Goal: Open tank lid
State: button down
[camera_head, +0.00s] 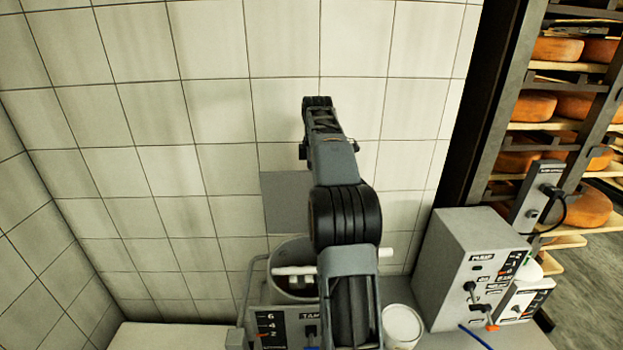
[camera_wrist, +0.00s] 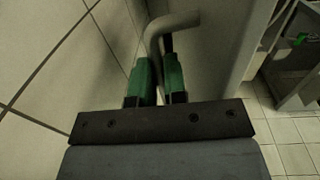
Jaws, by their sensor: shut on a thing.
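The tank (camera_head: 283,297) is a grey round vessel at the bottom middle of the head view, partly hidden behind my arm. Its rim and part of its darker inside show, with a white bar across it. A grey square panel (camera_head: 285,203) stands above and behind it, against the tiled wall; I cannot tell whether it is the lid. In the wrist view my gripper (camera_wrist: 160,80) has its green fingers shut on a bent grey metal rod (camera_wrist: 178,20), which curves to the right above them. What the rod joins is not clear.
A front panel (camera_head: 268,328) with a level scale stands before the tank. A grey pump box (camera_head: 461,262) with levers stands to the right, beside a white round container (camera_head: 402,325). A rack of orange cheese wheels (camera_head: 557,49) is further right. Tiled walls stand close behind and left.

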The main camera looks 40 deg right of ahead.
jog(key=shift+w+d+f, duration=0.35)
jog(key=shift+w+d, duration=0.15)
jog(key=shift+w, duration=0.25)
jog(key=shift+w+d+f, duration=0.3)
jog(key=shift+w+d, duration=0.15)
jog(key=shift+w, duration=0.25)
jog(key=c, duration=1.2)
grip_release()
jog(key=shift+o, duration=0.2)
jog(key=shift+d, duration=0.1)
jog(key=s+a+r+b, duration=0.1)
jog(key=s+a+r, duration=0.2)
jog(key=s+r, duration=0.3)
jog(key=s+a+r+b, duration=0.2)
jog(key=s+a+r, duration=0.2)
jog(key=s+r, duration=0.2)
jog(key=shift+r, duration=0.95)
jog(key=shift+s, duration=0.1)
